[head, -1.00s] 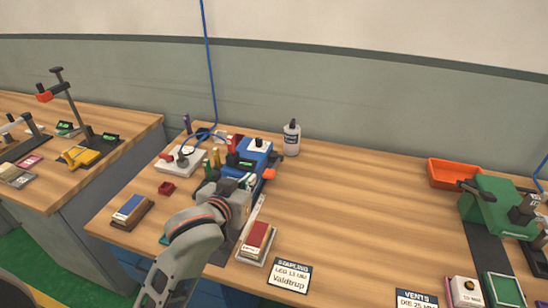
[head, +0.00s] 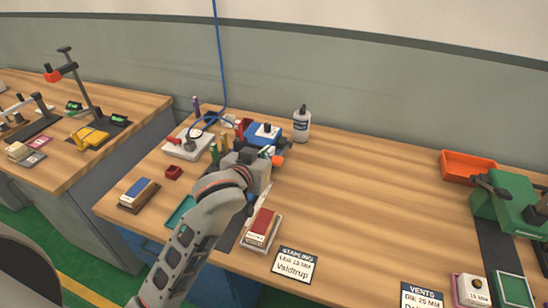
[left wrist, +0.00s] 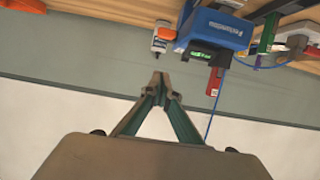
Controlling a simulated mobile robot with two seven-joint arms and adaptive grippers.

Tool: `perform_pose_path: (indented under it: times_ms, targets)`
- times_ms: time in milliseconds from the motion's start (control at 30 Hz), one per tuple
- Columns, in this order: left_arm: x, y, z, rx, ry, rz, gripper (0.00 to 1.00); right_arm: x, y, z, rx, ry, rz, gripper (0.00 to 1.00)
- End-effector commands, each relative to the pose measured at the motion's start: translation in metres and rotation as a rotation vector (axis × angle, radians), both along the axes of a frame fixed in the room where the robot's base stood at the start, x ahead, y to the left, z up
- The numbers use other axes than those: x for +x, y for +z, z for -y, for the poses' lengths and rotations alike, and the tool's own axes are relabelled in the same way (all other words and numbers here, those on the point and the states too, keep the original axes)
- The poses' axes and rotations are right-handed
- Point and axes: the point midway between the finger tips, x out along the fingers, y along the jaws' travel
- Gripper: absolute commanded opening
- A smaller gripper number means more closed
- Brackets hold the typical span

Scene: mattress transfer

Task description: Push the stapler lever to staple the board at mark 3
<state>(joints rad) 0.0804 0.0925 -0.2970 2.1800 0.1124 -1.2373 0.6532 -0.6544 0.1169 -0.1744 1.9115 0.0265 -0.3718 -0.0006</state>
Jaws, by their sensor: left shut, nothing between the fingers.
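The blue stapler (head: 264,132) stands near the back of the wooden table, with a white patch on top and an orange part at its right side. In the left wrist view, which is upside down, the stapler (left wrist: 213,30) shows a lit green display. My left gripper (left wrist: 162,80) is shut and empty, its fingertips together and apart from the stapler in the picture. In the head view my left gripper (head: 258,168) is in front of the stapler and covers its lower front. The lever, the board and mark 3 cannot be made out. My right gripper is out of view.
A white bottle (head: 302,124) stands right of the stapler. A grey-white base (head: 188,146) with a blue cable is at its left. A red-topped block (head: 262,226) and the stapling card (head: 295,264) lie in front. The table's middle is clear, up to a green press (head: 508,205).

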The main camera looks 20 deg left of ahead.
Motion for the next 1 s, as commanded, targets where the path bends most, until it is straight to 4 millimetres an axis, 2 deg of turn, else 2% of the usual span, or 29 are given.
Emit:
perform_pose_path:
  times_ms: [300,400,600,1000]
  targets:
    - [0.059,-0.021,0.001,0.004,0.002,0.000,0.00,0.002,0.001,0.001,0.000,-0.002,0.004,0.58]
    - [0.055,-0.039,0.001,0.004,0.002,-0.004,0.00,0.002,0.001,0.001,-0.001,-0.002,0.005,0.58]
    - [0.053,-0.057,0.001,0.002,0.002,-0.002,0.00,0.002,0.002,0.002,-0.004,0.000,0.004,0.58]
    - [0.052,-0.061,0.001,0.001,0.002,0.000,0.00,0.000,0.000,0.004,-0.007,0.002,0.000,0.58]
